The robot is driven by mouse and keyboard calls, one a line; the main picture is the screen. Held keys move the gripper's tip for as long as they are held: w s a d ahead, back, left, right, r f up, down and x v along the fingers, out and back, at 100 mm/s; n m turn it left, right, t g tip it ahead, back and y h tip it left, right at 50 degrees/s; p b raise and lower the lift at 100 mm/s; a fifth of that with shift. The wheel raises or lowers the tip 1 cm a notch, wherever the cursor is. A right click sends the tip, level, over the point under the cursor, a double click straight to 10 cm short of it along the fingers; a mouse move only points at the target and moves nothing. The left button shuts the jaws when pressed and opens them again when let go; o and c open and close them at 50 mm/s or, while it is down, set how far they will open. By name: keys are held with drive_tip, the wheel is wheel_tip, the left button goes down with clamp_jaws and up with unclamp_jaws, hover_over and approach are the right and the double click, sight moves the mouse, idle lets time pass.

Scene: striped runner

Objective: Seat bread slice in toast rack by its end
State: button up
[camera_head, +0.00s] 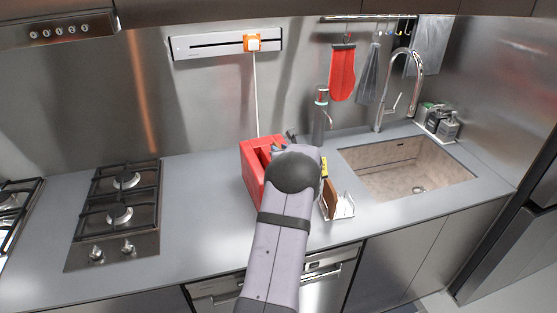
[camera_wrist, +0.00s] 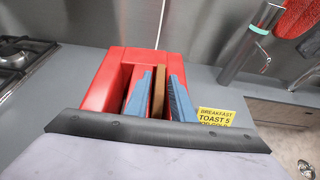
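A red toaster (camera_head: 250,172) stands on the counter near the back wall. It also shows in the wrist view (camera_wrist: 108,80), with upright slots facing me. A brown bread slice (camera_wrist: 158,98) stands on edge between the two blue fingers of my gripper (camera_wrist: 160,94). A thin gap seems to show beside the right finger, so the fingers look apart around it. In the head view my arm hides the fingers and this slice. The white wire toast rack (camera_head: 346,208) stands right of my arm with a brown slice (camera_head: 330,190) upright at its left.
A yellow label reading "BREAKFAST TOAST 5" (camera_wrist: 217,116) is right of the toaster. The sink (camera_head: 400,165) is at the right, the gas hob (camera_head: 120,200) at the left. The counter between hob and toaster is clear.

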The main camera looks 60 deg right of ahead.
clamp_jaws()
drive_tip(key=shift+r, duration=0.1)
wheel_tip(320, 180, up, 28)
drive_tip(key=p, duration=0.2)
drive_tip(key=shift+p, duration=0.35)
